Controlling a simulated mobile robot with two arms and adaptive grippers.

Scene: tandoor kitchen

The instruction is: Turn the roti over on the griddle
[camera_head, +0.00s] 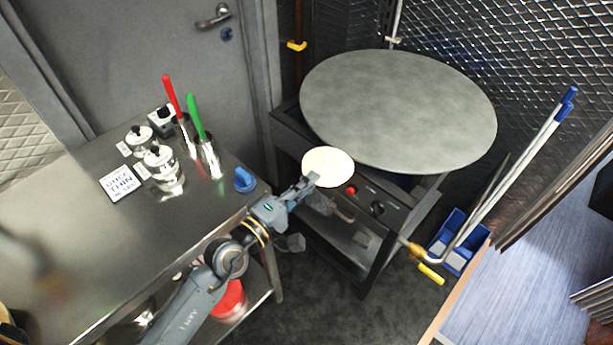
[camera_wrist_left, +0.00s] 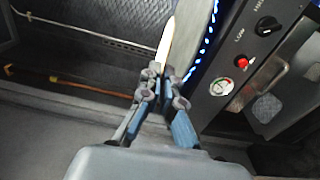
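The roti (camera_head: 330,164) is a pale, flat round disc near the front left edge of the griddle. The griddle (camera_head: 405,105) is a large grey round plate on a dark stand, with nothing lying on its visible top. My left gripper (camera_head: 311,180) is shut on the near edge of the roti. In the left wrist view the roti (camera_wrist_left: 166,42) shows almost edge-on, pinched between the fingertips (camera_wrist_left: 160,72), beside the griddle (camera_wrist_left: 196,35). Blue flames show along the griddle's underside there. My right gripper is not in view.
The stand's front has a red button (camera_head: 351,190) and a black knob (camera_head: 377,208). A steel table (camera_head: 90,235) at left holds jars, a sign (camera_head: 120,182) and cups with red and green-handled tools. Long rods (camera_head: 515,170) lean at right above blue bins (camera_head: 452,243).

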